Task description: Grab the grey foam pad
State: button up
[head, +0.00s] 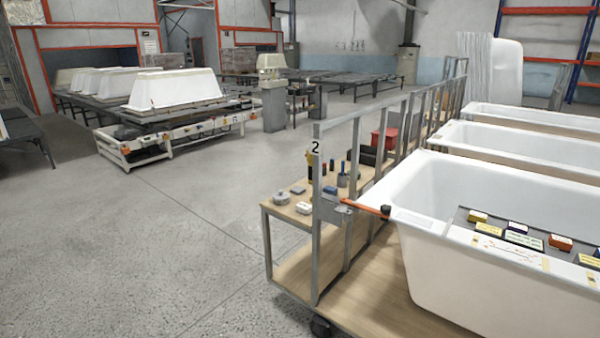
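I cannot tell for sure which thing is the grey foam pad. A small light grey, rounded piece (282,198) lies at the near end of the wooden side shelf (283,214), left of the rail post. A pale block (304,208) and a small blue-topped item (298,190) lie close to it. All are too small for me to read their material. My gripper is not in view.
A metal rail (318,240) marked 2 stands between the shelf and a white tub (450,285) on a wooden cart. An orange-handled tool (362,207) juts there. Small coloured blocks (560,242) lie across the tub. The concrete floor (150,240) to the left is clear.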

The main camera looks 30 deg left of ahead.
aim_at(298, 189)
jog(key=u, duration=0.45)
jog(key=k, duration=1)
jog(key=u, duration=0.8)
jog(key=i, duration=2.9)
jog(key=z, duration=0.5)
